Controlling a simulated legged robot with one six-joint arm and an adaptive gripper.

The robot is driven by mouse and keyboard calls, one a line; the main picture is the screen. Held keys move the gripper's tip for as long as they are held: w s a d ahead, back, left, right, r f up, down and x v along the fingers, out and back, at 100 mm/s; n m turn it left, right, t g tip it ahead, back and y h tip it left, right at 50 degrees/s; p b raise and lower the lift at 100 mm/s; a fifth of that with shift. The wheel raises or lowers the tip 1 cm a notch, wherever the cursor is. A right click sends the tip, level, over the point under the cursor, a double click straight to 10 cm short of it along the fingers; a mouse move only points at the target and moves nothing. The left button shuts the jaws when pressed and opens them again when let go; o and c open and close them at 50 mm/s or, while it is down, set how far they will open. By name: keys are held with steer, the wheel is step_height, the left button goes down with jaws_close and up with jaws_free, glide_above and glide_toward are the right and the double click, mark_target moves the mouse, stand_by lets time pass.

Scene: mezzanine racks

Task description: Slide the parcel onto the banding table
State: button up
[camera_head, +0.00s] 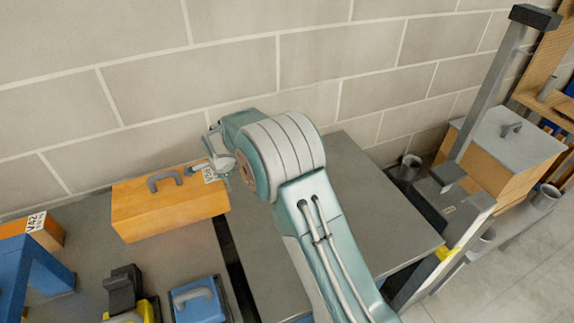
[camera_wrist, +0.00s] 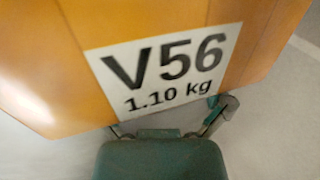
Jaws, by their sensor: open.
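The likely parcel, an orange box (camera_head: 165,213) with a grey handle on top, sits at the back of the left grey surface, near the block wall. Its label fills much of the wrist view, reading V56 and 1.10 kg, with the orange face (camera_wrist: 40,80) around it. My gripper (camera_head: 213,160) is open at the box's right end, close to the label; it also shows in the wrist view (camera_wrist: 168,123). I cannot tell whether it touches the box. A bare grey tabletop (camera_head: 370,205), perhaps the banding table, lies right of a dark gap, partly hidden by my arm.
On the left surface (camera_head: 75,215) stand a blue case (camera_head: 198,301), a black and yellow object (camera_head: 127,290), a blue frame (camera_head: 35,265) and a box labelled V42 (camera_head: 45,229). A grey post (camera_head: 490,90) and a grey-topped box (camera_head: 510,145) stand at the right.

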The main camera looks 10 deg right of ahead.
steer(key=shift+s+a, duration=0.25)
steer(key=shift+a, duration=0.9)
stand_by(1.1)
steer(key=shift+w+d, duration=0.15)
steer(key=shift+d, duration=0.6)
steer(key=shift+w+d, duration=0.15)
steer(key=shift+d, duration=0.6)
step_height(320, 180, up, 13)
steer(key=f, duration=1.3)
steer(key=shift+s+a+f, duration=0.15)
steer(key=shift+s, duration=0.1)
stand_by(0.5)
